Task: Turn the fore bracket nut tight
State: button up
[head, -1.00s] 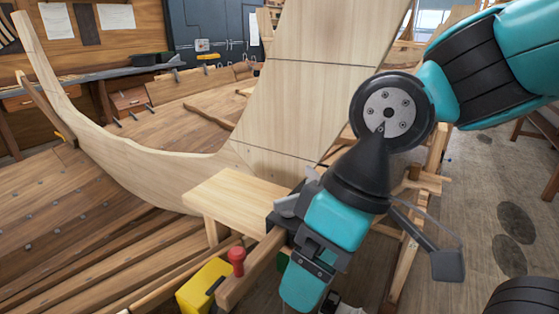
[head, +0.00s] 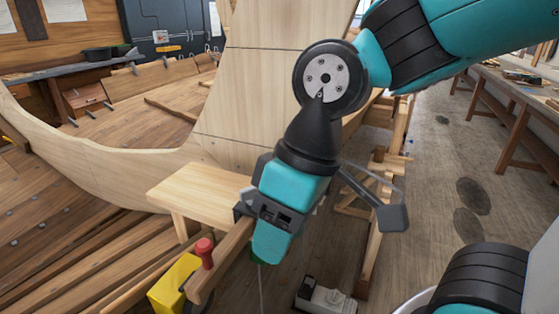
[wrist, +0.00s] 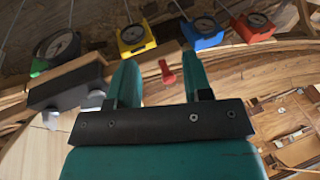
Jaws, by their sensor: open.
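A dark bracket block (wrist: 68,86) on a wooden rail lies left of the fingers in the wrist view. Two pale grey rounded pieces (wrist: 92,100) stick out of its lower side, apart from the left finger; I cannot tell whether one is the fore bracket nut. In the head view the dark bracket (head: 241,210) is mostly hidden behind my gripper, and no nut shows clearly.
A red-headed peg (head: 204,251) stands on the rail near a yellow box (head: 174,284). The wrist view also shows blue (wrist: 203,33) and red (wrist: 254,28) dial boxes. A pale plank bench (head: 200,187) adjoins the hull. Open floor (head: 440,190) lies right.

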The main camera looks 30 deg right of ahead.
jog(key=w+d+r+m+h, duration=0.1)
jog(key=w+d+r, duration=0.1)
jog(key=w, duration=0.2)
jog(key=w+d+r+b, duration=0.1)
jog(key=w+d+r, duration=0.1)
jog(key=w, duration=0.3)
jog(key=w+d+r+m+h, duration=0.1)
jog(key=w+d+r, duration=0.1)
jog(key=w, duration=0.3)
jog(key=shift+w+m+h+b, duration=0.25)
jog(key=shift+m+h+b, duration=0.05)
jog(key=shift+b, duration=0.05)
jog(key=shift+c, duration=0.3)
jog(key=w+d+r+m+h+b, duration=0.1)
jog(key=w+d+r+m, duration=0.3)
jog(key=w+d+r, duration=0.4)
jog(key=f, duration=1.9)
jog(key=shift+w+a+p, duration=0.3)
jog(key=shift+w+a, duration=0.1)
grip_shut()
